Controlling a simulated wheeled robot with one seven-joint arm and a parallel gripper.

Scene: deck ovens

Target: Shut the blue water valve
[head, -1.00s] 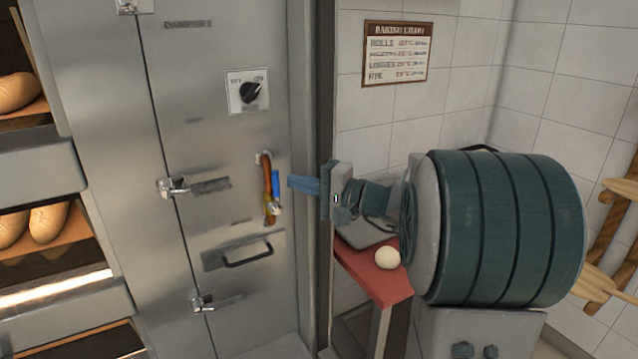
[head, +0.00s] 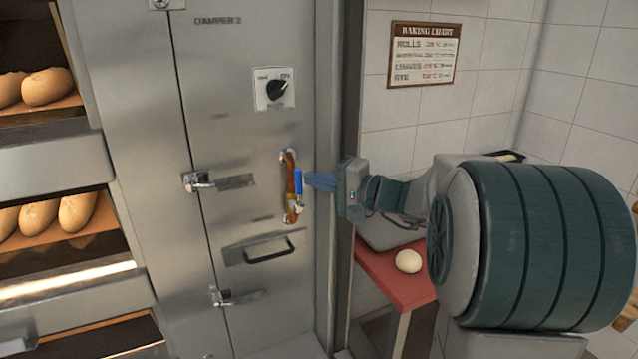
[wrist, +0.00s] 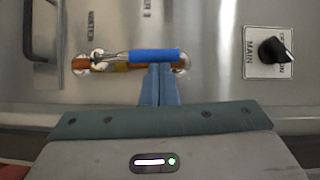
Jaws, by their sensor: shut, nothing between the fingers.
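The blue water valve handle (head: 299,185) stands upright along a copper pipe (head: 290,165) on the steel oven front. In the wrist view the blue handle (wrist: 155,56) lies lengthwise beside the pipe, with a metal stem at its left end. My gripper (head: 308,180) is shut and empty, with its blue fingers pointing left at the upper part of the handle. In the wrist view the fingertips (wrist: 161,66) are at the handle's edge, near its free end. They look to be touching it or nearly so.
A black rotary switch (head: 277,90) is above the valve, and a drawer-like panel with a black handle (head: 269,251) is below it. Door latches (head: 197,181) stick out to the left. A red table (head: 395,280) with a pale dough ball (head: 408,261) stands under my arm.

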